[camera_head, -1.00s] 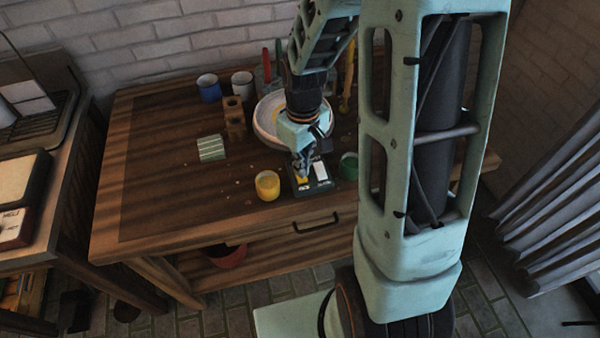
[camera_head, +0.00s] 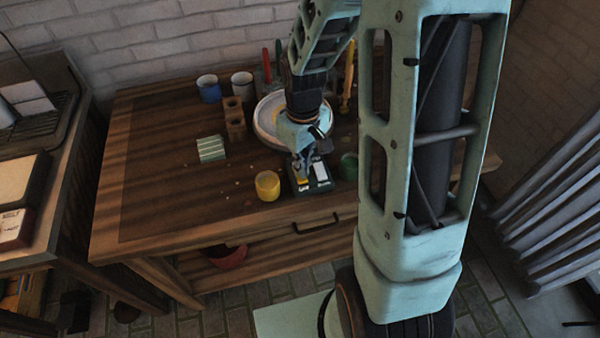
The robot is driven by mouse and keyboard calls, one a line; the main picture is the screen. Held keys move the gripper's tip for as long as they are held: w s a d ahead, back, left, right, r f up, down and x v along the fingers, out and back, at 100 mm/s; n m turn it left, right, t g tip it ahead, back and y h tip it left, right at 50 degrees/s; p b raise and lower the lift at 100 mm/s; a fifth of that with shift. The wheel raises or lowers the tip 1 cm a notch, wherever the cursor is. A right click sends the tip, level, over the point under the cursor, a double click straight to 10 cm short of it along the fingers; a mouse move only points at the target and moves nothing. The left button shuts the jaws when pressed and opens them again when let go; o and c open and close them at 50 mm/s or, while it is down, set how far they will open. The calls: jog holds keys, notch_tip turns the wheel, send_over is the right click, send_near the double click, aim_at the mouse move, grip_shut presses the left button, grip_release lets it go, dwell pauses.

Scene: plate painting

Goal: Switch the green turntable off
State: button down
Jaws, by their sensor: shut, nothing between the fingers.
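The turntable's dark green control base (camera_head: 324,186) sits near the front edge of the table, with a pale label and a small yellow-and-white mark on top. Behind it a round pale plate (camera_head: 266,124) lies on the turntable, partly hidden by my arm. My gripper (camera_head: 301,178) is shut and empty, pointing down at the left part of the control base. I cannot tell whether its tips touch the base. The switch itself is too small or too covered to make out.
A yellow paint pot (camera_head: 267,186) stands just left of the base, and a green pot (camera_head: 349,167) just right. The table's left part is clear.

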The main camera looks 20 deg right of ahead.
jog(key=shift+f+b, duration=0.95)
jog(key=shift+f, duration=0.25)
dwell(0.4)
jog(key=shift+r, duration=0.15)
jog(key=shift+r+p, duration=2.9)
jog(key=shift+r, duration=0.55)
